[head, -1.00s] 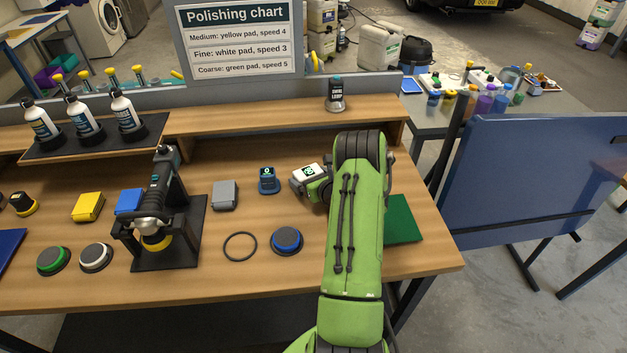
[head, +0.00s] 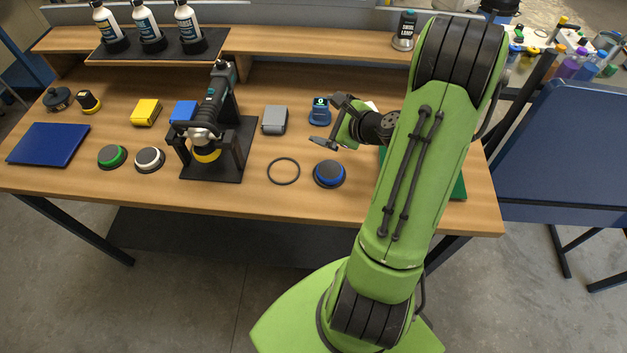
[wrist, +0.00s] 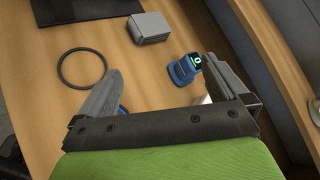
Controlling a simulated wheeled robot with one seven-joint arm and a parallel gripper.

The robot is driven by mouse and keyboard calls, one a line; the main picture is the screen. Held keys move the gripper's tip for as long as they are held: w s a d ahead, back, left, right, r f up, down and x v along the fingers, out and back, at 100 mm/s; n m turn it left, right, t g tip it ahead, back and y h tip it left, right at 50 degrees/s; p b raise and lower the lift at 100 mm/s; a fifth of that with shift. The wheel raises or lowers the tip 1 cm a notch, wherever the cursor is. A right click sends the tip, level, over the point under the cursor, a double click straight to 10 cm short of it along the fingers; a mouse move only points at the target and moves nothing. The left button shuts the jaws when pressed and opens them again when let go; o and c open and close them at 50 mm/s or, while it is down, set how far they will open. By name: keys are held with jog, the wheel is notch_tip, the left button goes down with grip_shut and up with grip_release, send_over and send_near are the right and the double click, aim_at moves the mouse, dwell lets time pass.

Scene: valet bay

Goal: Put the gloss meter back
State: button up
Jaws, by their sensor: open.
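A small blue device with a round green readout, which looks like the gloss meter (head: 320,112), stands on the bench right of a grey box. It also shows in the wrist view (wrist: 184,70), between my fingers' lines and nearer the right finger. My gripper (head: 329,120) is open and empty, its fingers pointing left, just right of and in front of the device. In the wrist view my gripper (wrist: 160,66) has its fingers wide apart. A white object (head: 372,106) lies behind my gripper, mostly hidden. I cannot tell which spot is the meter's own place.
The grey box (head: 275,120), a black ring (head: 283,171) and a blue pad (head: 329,174) lie near. A polisher on its stand (head: 212,140) is to the left. A green mat (head: 459,187) is partly behind my arm.

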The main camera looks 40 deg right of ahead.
jog(key=s+a+r+n+g+y, duration=0.1)
jog(key=s+a+r+n+g, duration=0.15)
jog(key=a+n, duration=0.5)
jog(key=s+a+r+n+g+y, duration=0.1)
jog(key=a+r+n+g, duration=0.1)
jog(key=a+r+n, duration=0.4)
jog(key=s+a+r+n+g+h, duration=0.1)
jog(key=s+a+r+n, duration=0.1)
jog(key=s+n, duration=0.5)
jog(key=s+a+r+n+h, duration=0.2)
jog(key=s+a+n, duration=0.2)
jog(key=s, duration=0.5)
jog(key=n, duration=0.2)
jog(key=shift+s+a+r+n+g+h, duration=0.15)
jog(key=shift+s+n+g+h, duration=0.15)
jog(key=shift+n+g, duration=0.05)
